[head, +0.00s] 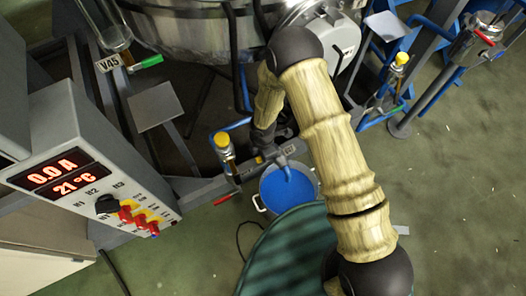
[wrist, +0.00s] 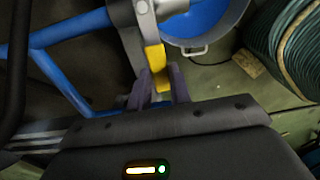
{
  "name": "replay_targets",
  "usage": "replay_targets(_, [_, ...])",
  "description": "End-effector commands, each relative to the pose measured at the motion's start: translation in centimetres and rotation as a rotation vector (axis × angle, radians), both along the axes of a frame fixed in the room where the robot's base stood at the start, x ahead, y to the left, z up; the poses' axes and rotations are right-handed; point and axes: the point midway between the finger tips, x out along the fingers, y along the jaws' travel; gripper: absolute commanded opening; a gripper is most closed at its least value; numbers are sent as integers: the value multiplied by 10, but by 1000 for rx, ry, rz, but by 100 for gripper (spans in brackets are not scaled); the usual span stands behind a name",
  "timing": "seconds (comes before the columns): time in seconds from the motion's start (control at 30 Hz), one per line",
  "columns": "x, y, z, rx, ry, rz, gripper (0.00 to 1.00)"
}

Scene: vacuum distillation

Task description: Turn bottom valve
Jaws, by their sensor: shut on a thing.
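The bottom valve's yellow handle (wrist: 155,58) shows in the wrist view, between the fingers of my gripper (wrist: 161,84). The gripper is shut on this handle. In the head view my gripper (head: 263,140) is at the grey valve outlet (head: 282,158) under the steel vessel (head: 200,35); the fingers and handle are mostly hidden there by my arm. A metal pot (head: 263,203) with blue liquid stands below the outlet. A blue streak (head: 287,173) runs from the outlet down to the pot.
A control box (head: 70,150) with red displays stands at the left. A red-handled valve (head: 226,197) is left of the pot. A dark green drum or coil (head: 290,250) stands in front. Blue pipes and frame (head: 440,85) are at the right, with open floor below them.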

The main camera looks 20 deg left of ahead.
Motion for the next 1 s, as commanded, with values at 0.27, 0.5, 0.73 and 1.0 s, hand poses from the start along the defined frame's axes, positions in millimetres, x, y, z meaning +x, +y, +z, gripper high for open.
replay_targets(0.27, [1, -2, 0, -3, -1, 12, 0])
replay_targets(0.5, [1, -3, 0, -3, 0, 8, 42])
replay_targets(0.73, [1, -2, 0, -1, 0, 6, 42])
replay_targets(1.0, [2, -2, 22, 1, -1, 4, 42])
